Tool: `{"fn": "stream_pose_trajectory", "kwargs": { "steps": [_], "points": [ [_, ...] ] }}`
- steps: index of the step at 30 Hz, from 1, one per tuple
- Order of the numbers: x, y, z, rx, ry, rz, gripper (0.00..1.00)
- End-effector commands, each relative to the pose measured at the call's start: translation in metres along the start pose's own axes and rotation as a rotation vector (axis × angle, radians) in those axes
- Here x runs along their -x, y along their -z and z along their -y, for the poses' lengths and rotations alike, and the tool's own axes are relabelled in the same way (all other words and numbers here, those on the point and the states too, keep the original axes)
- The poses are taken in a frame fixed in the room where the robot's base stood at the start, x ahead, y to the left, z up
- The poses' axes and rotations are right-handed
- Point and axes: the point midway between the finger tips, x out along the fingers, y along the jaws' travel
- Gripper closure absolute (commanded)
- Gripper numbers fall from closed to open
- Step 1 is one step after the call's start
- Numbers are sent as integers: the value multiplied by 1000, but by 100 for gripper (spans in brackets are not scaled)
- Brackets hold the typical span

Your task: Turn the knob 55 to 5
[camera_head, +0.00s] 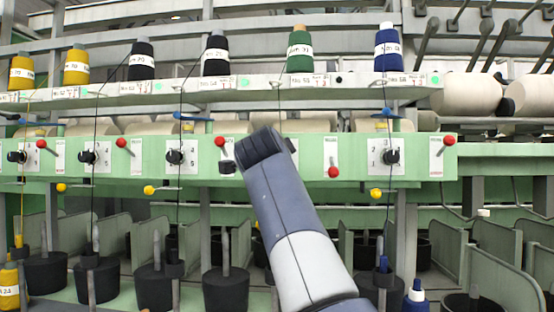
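A light green panel (206,180) runs across the machine with black knobs on white numbered plates. One knob (174,157) is left of my arm, and another knob (392,157) is to its right. Two more knobs (88,157) (16,156) are farther left. The number tags on the rail above are too small to read surely, so I cannot tell which knob is 55. My arm rises from the bottom centre, and its black end covers part of the panel, where a knob may be hidden. My gripper is not clearly seen. A small dark piece (228,167) shows left of the arm's end; I cannot tell what it is.
Red-tipped levers (220,141) (333,172) sit between the knobs. Thread spools, yellow (76,66), black (215,54), green (300,52) and blue (388,50), stand on the rail above. Threads hang before the panel. Black pots (226,289) stand below.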

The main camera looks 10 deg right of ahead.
Motion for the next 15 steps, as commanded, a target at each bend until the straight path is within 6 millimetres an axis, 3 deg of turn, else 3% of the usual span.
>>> {"fn": "stream_pose_trajectory", "kwargs": {
  "steps": [15],
  "points": [
    [-1, -1, -1, -37, -2, 1, 94]
  ]
}}
